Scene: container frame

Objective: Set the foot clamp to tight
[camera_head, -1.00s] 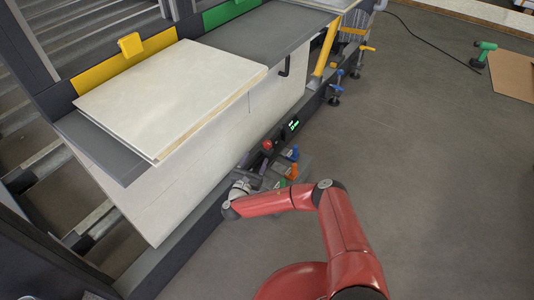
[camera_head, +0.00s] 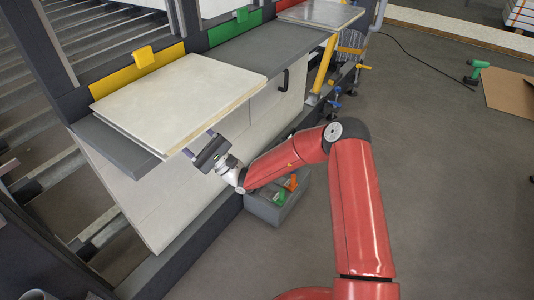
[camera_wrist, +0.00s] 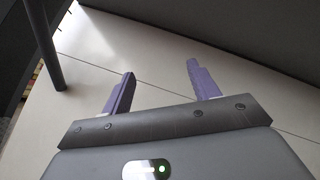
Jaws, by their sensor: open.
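My gripper (camera_head: 195,146) is open and empty in front of the pale front panel (camera_head: 165,195), just below the front edge of the dark bench. In the wrist view its two purple fingers (camera_wrist: 161,72) are spread apart with the pale panel surface behind them. No part that I can surely name as the foot clamp shows. A blue clamp-like fitting (camera_head: 334,98) and a yellow-handled one (camera_head: 362,68) stand at the far end of the frame; their settings are too small to read. My arm hides part of the frame's lower front.
A pale board (camera_head: 185,95) lies on the bench, overhanging near my gripper. A grey crate (camera_head: 262,212) with green- and orange-handled tools sits on the floor beside the frame, under my arm. A dark rod (camera_wrist: 48,45) shows in the wrist view. The floor at right is mostly clear.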

